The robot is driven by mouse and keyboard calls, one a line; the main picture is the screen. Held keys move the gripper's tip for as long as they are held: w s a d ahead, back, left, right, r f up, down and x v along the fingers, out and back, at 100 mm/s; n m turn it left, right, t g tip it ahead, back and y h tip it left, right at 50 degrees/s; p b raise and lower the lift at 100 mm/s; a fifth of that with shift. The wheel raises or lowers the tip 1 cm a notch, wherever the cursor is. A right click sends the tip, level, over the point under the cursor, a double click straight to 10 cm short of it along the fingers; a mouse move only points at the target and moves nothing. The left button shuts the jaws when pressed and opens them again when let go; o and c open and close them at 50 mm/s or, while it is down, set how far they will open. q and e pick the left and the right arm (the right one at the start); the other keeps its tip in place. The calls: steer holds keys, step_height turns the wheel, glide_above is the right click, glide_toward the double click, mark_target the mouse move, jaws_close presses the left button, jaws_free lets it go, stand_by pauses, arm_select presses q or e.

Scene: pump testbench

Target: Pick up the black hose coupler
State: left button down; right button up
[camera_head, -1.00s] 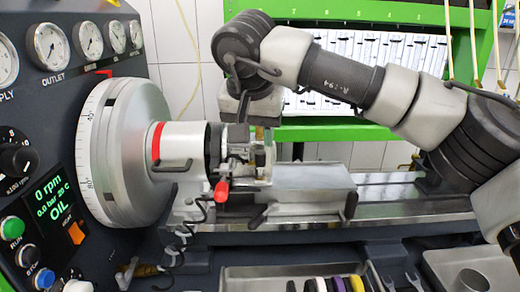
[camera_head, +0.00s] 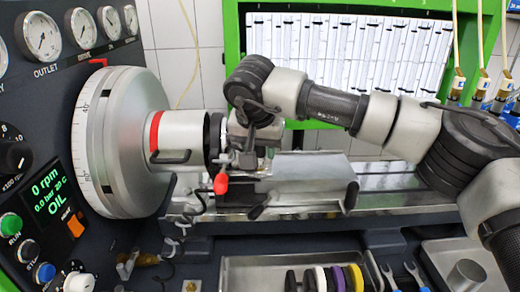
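I cannot pick out a black hose coupler with certainty. Several hoses hang at the upper right, with brass and blue fittings (camera_head: 458,86) on their ends. A dark part of the clamping fixture sits beside the silver spindle (camera_head: 184,136). My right arm comes in from the right, and my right gripper (camera_head: 247,158) points down at this fixture, behind the red-knobbed lever (camera_head: 221,184). Its fingertips are hidden among the fixture parts, so I cannot see whether they are open or hold anything. My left gripper is not in view.
A metal tray (camera_head: 236,272) at the bottom holds a row of black, white, purple and yellow rings (camera_head: 338,279). A second tray (camera_head: 436,254) with a metal cylinder is at the lower right. The gauge panel (camera_head: 30,110) stands at the left. A green-framed rack (camera_head: 232,40) stands behind.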

steer(key=shift+w+d+f, duration=0.1)
steer(key=shift+w+f, duration=0.2)
steer(key=shift+f, duration=0.25)
jaws_close()
steer(key=shift+r, duration=0.1)
steer(key=shift+r, duration=0.65)
step_height(320, 180, up, 2)
steer(key=shift+r+b, duration=0.25)
steer(key=shift+b, duration=0.05)
steer(key=s+d+r+b, duration=0.2)
steer(key=s+d+r, duration=0.4)
steer(key=d, duration=0.3)
steer(key=shift+s+d+r, duration=0.25)
steer(key=shift+d+r, duration=0.15)
steer(key=shift+r, duration=0.2)
